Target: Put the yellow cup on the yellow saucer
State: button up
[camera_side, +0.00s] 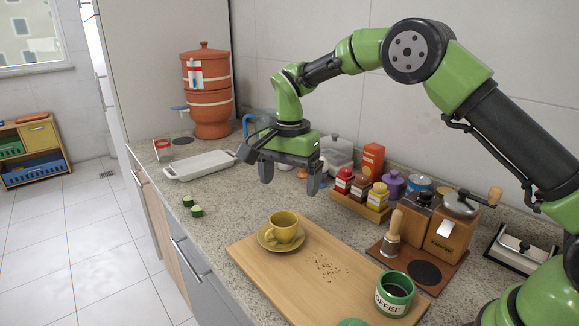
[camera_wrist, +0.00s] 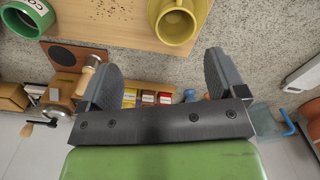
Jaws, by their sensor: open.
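The yellow cup (camera_side: 283,226) stands upright on the yellow saucer (camera_side: 264,243) in the side view. The saucer lies on the wooden board. The cup also shows at the top edge of the wrist view (camera_wrist: 177,26), cut off by the frame. My gripper (camera_side: 289,183) is open and empty, pointing down, raised above the counter behind the cup and apart from it. Its two fingers are spread in the wrist view (camera_wrist: 163,75), with the cup lying beyond them.
A tray of jars (camera_side: 358,205) and a coffee grinder (camera_side: 448,235) stand along the wall. A white dish (camera_side: 200,165) and green pieces (camera_side: 195,208) lie left on the counter.

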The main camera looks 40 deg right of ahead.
jog(key=shift+r, duration=1.4)
jog(key=s+r+n+t+y, duration=0.1)
jog(key=s+r+n+t, duration=0.35)
jog(key=s+r, duration=0.8)
jog(key=s+d+n+t+y, duration=0.1)
jog(key=s+n, duration=0.4)
jog(key=s, duration=0.9)
jog(key=shift+f+t, duration=0.35)
jog(key=shift+t, duration=0.5)
